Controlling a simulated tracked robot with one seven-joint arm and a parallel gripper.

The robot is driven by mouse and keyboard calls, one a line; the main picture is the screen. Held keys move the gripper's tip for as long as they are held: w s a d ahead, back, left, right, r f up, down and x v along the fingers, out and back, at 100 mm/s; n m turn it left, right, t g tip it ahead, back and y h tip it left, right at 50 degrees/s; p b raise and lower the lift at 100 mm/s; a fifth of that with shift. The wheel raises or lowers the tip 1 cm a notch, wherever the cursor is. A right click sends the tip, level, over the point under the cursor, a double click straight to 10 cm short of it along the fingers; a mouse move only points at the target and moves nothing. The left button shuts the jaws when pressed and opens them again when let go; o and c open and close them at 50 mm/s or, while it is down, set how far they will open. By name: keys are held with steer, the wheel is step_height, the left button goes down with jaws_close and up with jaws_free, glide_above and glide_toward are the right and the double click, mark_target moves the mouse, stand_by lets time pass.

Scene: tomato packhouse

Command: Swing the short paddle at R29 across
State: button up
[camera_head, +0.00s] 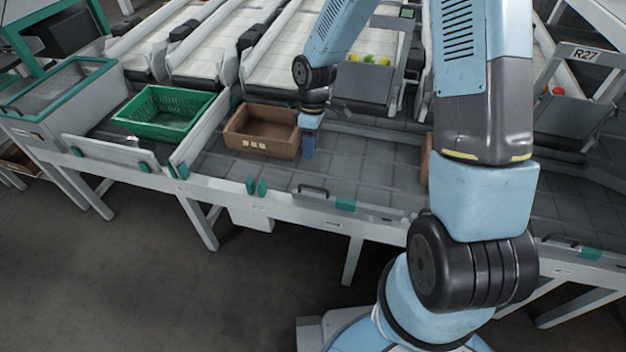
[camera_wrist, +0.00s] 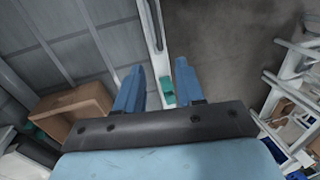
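No R29 label is readable in either view, so I cannot tell for sure which part is the short paddle. A black-handled bar (camera_head: 313,189) lies along the front edge of the grey conveyor bed, with a teal block (camera_head: 345,204) at its right. The white rail (camera_wrist: 150,22) and a teal block (camera_wrist: 167,86) also show in the wrist view, beyond and between my fingers. My gripper (camera_head: 308,146) points down above the bed, right of the brown box. In the wrist view my gripper (camera_wrist: 157,84) has its blue fingers apart with nothing between them.
A brown box (camera_head: 258,145) stands on the bed close left of my gripper; it also shows in the wrist view (camera_wrist: 72,101). A green crate (camera_head: 176,127) sits further left. A sign reading R27 (camera_head: 585,54) is at the right. The bed in front of my gripper is clear.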

mark_target(308, 186)
steer(key=f, duration=0.4)
steer(key=s+f, duration=0.1)
steer(key=f, duration=0.3)
steer(key=s+f, duration=0.1)
steer(key=f, duration=0.3)
steer(key=shift+s+a+f, duration=0.1)
steer(key=shift+s+a, duration=0.05)
steer(key=shift+a, duration=0.25)
steer(key=shift+c, duration=0.3)
jaws_close()
